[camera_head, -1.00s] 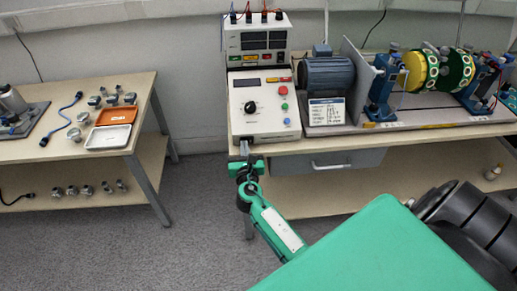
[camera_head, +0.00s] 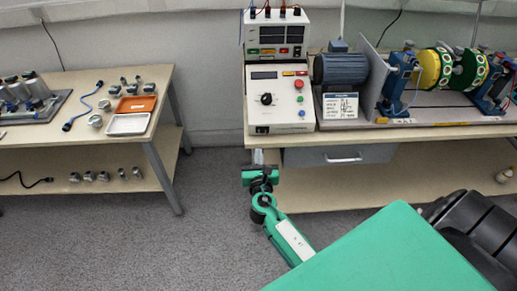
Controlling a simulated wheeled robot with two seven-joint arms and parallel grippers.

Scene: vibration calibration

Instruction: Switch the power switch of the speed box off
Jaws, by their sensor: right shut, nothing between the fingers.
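The speed box (camera_head: 283,95) is the white box with a display, a black knob, and red and green buttons at the left end of the right-hand bench. A small dark switch (camera_head: 262,129) shows low on its front left; its position is too small to tell. My right gripper (camera_head: 258,156), on a green arm, is shut and empty. Its fingertips are just below the box's lower edge, in front of the bench edge, and look apart from the switch. My left gripper is not in view.
A meter unit (camera_head: 277,34) with cables stands behind the box. A motor (camera_head: 340,68) and rotor rig stand to its right. A drawer (camera_head: 340,156) hangs under the bench. A left table (camera_head: 130,150) holds trays and parts. Open floor lies between.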

